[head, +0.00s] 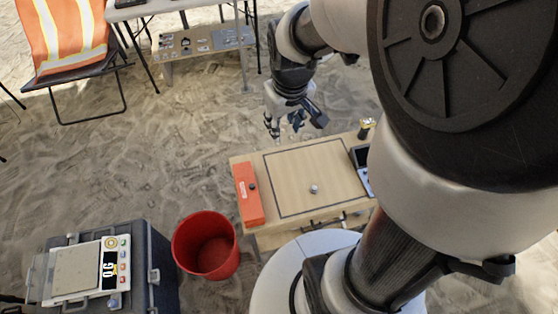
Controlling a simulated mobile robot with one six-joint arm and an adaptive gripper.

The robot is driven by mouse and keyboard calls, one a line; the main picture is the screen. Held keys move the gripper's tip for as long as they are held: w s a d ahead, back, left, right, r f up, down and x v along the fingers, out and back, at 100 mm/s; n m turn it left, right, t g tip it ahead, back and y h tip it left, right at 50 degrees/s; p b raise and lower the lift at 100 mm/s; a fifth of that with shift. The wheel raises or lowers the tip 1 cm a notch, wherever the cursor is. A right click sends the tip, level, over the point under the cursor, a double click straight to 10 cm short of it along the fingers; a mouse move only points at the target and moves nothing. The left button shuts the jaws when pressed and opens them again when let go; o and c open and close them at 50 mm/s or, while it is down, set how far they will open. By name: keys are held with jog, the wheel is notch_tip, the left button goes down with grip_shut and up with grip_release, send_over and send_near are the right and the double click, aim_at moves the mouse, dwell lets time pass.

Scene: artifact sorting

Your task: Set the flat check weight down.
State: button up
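A small silver piece (313,189), which looks like the check weight, sits on the wooden work table (290,165) inside a dark outlined rectangle. It is too small to tell how flat it is. My gripper (285,128) hangs over the table's back edge, behind and to the left of the silver piece and apart from it. Its fingers look spread, with nothing visible between them.
An orange box (248,193) lies at the table's left edge, and a dark device (362,168) at the right. A red bin (207,246) stands left of the table. A scale (78,270) showing 0 g sits on a grey case (140,262).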

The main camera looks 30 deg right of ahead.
jog(key=s+a+r+t, duration=0.1)
jog(key=s+a+r, duration=0.3)
jog(key=s, duration=0.3)
jog(key=s+a+r+t, duration=0.1)
jog(key=s+a+r, duration=0.4)
jog(key=s, duration=0.2)
jog(key=shift+s+y, duration=0.3)
jog(key=shift+s, duration=0.05)
